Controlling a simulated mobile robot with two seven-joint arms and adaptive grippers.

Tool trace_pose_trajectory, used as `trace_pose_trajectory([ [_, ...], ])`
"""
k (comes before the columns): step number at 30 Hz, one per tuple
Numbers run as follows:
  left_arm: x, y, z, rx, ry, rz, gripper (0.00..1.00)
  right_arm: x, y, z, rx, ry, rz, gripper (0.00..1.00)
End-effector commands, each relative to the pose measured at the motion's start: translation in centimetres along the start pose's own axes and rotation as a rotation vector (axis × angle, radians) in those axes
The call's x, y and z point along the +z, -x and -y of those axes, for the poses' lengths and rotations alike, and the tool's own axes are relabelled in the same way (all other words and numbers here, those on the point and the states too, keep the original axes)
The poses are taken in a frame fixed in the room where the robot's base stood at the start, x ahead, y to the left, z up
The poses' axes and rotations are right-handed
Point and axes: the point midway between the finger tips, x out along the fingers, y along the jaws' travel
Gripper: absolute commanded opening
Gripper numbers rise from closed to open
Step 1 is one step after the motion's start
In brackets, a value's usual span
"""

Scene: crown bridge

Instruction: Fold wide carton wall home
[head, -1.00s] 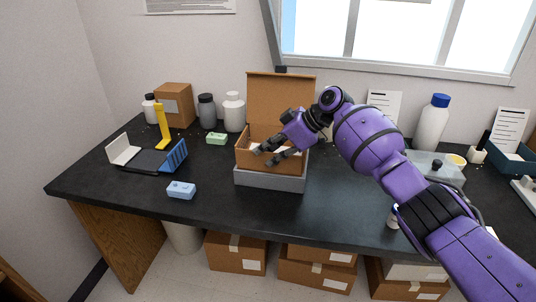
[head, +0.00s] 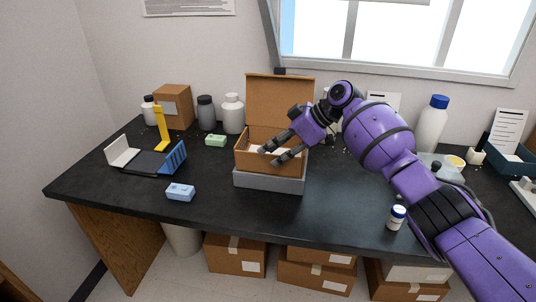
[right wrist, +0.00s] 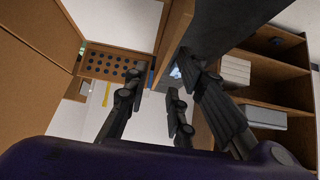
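The brown carton (head: 250,162) sits on a grey block in the middle of the bench. Its wide back panel (head: 280,102) stands upright. White material shows inside. My right gripper (head: 272,155) reaches in from the right with its fingers apart. One finger is over the carton's inside and the other is by the front wall's outer side. In the right wrist view the fingers (right wrist: 165,115) are spread around a brown wall (right wrist: 175,35); I cannot tell whether they touch it. My left gripper is out of view.
A hinged black tray (head: 150,162) with white, yellow and blue walls lies at left. Bottles (head: 232,113) stand behind. A small white bottle (head: 397,217) stands near my right arm. The bench front is mostly clear.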

Motion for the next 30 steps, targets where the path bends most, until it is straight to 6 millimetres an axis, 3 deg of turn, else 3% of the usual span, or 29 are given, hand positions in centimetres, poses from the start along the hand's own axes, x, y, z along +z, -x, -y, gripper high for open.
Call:
trace_pose_trajectory([
  [6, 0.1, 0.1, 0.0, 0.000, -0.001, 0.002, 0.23, 0.0, 5.0, -0.1, 0.003, 0.000, -0.001, 0.23],
  [12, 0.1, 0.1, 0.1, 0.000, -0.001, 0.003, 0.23, 0.0, 8.0, 0.0, 0.001, -0.001, 0.000, 0.23],
  [18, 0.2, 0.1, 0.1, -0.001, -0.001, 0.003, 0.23, 0.0, 9.0, 0.0, -0.001, -0.001, 0.000, 0.23],
  [30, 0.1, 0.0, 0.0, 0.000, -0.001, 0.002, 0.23, 0.0, 9.0, 0.0, -0.001, -0.001, 0.000, 0.23],
])
